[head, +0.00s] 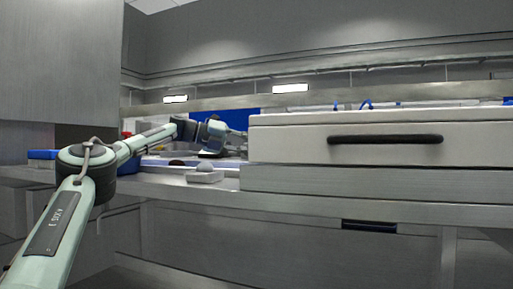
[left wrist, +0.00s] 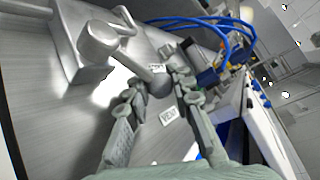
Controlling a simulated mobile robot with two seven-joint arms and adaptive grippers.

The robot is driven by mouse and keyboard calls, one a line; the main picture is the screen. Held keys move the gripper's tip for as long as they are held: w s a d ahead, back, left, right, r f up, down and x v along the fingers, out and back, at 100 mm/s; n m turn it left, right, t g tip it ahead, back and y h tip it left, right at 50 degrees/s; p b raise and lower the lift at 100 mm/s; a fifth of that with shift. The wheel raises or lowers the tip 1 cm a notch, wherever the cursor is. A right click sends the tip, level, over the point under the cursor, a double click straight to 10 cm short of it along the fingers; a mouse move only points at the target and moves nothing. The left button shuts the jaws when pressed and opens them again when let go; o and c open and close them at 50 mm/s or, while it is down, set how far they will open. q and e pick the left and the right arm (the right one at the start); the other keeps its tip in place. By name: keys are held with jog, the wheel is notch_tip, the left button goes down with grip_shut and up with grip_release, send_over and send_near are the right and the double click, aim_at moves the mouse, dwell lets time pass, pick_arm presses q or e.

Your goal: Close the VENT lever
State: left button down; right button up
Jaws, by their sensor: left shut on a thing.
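The grey metal VENT lever (left wrist: 128,62) shows in the left wrist view. Its thick round hub (left wrist: 98,42) is at the upper left and its arm runs down to the right. My left gripper (left wrist: 158,84) is shut on the free end of the lever, with one finger on each side. A white VENT label (left wrist: 169,117) is on the metal panel just below the fingertips. In the head view my left gripper (head: 238,137) reaches the left end of the white drawer unit; the lever cannot be made out there. My right gripper is in neither view.
A white drawer unit (head: 290,150) with a black handle (head: 385,139) fills the right of the counter. A small light box (head: 205,176) sits at the counter's front edge. Blue cables (left wrist: 205,22) loop close beyond the lever. A bare metal panel (left wrist: 65,120) lies to its left.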

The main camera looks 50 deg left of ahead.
pick_arm(q)
jog(key=c, duration=1.6)
grip_release()
jog(key=shift+s, duration=0.1)
jog(key=v, duration=1.2)
jog(key=shift+r, duration=0.1)
